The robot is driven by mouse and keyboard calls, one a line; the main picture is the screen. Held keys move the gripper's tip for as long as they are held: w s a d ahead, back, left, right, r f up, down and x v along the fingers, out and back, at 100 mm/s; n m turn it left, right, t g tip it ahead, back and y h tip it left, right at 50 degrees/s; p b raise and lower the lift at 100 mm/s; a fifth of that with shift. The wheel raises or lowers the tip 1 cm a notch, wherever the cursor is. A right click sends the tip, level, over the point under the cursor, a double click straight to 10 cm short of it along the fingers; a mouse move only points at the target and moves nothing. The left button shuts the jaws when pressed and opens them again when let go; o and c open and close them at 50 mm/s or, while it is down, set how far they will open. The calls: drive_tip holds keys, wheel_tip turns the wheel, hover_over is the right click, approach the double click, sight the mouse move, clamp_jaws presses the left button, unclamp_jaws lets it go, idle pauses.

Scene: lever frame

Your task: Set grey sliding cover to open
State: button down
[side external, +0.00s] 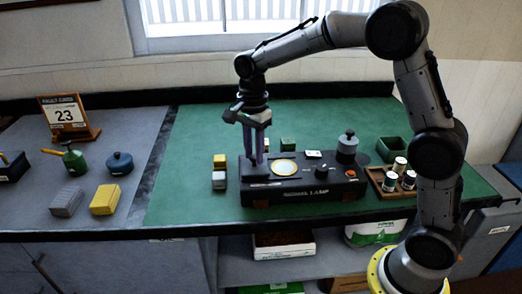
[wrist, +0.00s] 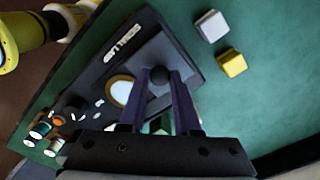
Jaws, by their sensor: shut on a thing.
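The black signal lamp box (side external: 310,190) stands on the green mat, its pale round lens (side external: 285,167) uncovered. It also shows in the wrist view, with the lens (wrist: 121,91) left of my fingers. The grey sliding cover (side external: 256,172) appears to be the dark plate at the box's left end, beside the lens. My gripper (side external: 256,158) points down over this end. In the wrist view my gripper (wrist: 161,72) is shut on a dark round knob (wrist: 159,77), apparently the cover's. The fingers hide part of the knob and the plate.
Yellow and grey blocks (side external: 219,170) stand just left of the box. A grey-topped canister (side external: 347,146) and a green cube (side external: 288,144) stand behind it. A wooden tray with small jars (side external: 390,182) is at right.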

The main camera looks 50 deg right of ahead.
sight(253, 156)
drive_tip(key=shift+w+a+r, duration=0.1)
drive_tip(key=shift+w+a, duration=0.05)
drive_tip(key=shift+w, duration=0.05)
drive_tip(key=c, duration=0.6)
unclamp_jaws()
drive_tip(key=shift+s, duration=0.1)
wheel_tip(253, 156, up, 14)
